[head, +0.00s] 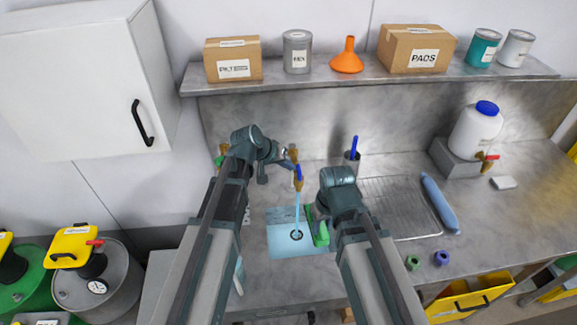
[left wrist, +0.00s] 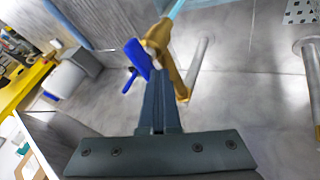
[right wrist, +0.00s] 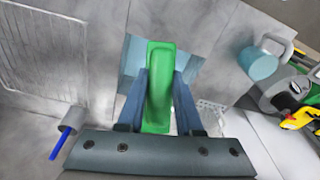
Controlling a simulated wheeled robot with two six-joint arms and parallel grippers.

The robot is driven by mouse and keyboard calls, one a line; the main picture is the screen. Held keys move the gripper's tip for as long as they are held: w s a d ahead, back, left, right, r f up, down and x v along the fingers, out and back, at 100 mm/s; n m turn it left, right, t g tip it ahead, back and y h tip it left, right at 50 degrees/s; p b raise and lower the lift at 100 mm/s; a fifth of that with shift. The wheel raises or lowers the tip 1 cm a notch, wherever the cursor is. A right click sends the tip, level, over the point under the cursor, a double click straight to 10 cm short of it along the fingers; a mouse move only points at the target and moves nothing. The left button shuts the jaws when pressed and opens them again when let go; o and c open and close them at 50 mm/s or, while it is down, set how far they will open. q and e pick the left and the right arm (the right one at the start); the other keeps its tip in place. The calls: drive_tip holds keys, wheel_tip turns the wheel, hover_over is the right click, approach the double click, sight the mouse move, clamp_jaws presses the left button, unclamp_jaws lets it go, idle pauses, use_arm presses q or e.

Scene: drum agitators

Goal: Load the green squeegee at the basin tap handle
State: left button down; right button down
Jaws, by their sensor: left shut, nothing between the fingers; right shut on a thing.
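The brass tap with a blue handle (head: 298,180) stands over the basin (head: 277,247), and a light blue stream runs from it. My left gripper (head: 288,164) is shut and empty next to the tap. In the left wrist view its fingertips (left wrist: 155,75) are close to the blue handle (left wrist: 138,58) and the brass body (left wrist: 160,45); I cannot tell whether they touch. My right gripper (right wrist: 160,85) is shut on the green squeegee (right wrist: 158,70) above the basin. In the head view the squeegee (head: 321,234) is partly hidden by the right arm.
A cup with a blue-handled tool (head: 354,147) stands behind the right gripper. A ribbed drainboard (head: 400,195) and a blue roll (head: 439,202) lie to the right. A white jug (head: 474,130) sits on a block at the far right. Drums (head: 97,285) stand at the lower left.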

use_arm(q)
drive_tip(key=shift+w, duration=0.1)
drive_tip(key=m+g, duration=0.1)
drive_tip(key=m, duration=0.1)
drive_tip(key=w+d+m+g+h, duration=0.1)
drive_tip(key=m+g, duration=0.1)
drive_tip(key=m, duration=0.1)
drive_tip(key=w+m+g+h, duration=0.1)
drive_tip(key=m, duration=0.1)
drive_tip(key=shift+w+d+m, duration=0.1)
drive_tip(key=shift+d+m, duration=0.2)
drive_tip(key=shift+d, duration=0.1)
drive_tip(key=shift+w+d+m+g, duration=0.1)
drive_tip(key=shift+w+m+g, duration=0.05)
drive_tip(key=shift+m+g, duration=0.2)
drive_tip(key=shift+d+m+g, duration=0.15)
drive_tip(key=shift+m+g, duration=0.3)
drive_tip(key=shift+r, duration=0.1)
use_arm(e)
drive_tip(key=shift+r, duration=0.1)
idle(0.7)
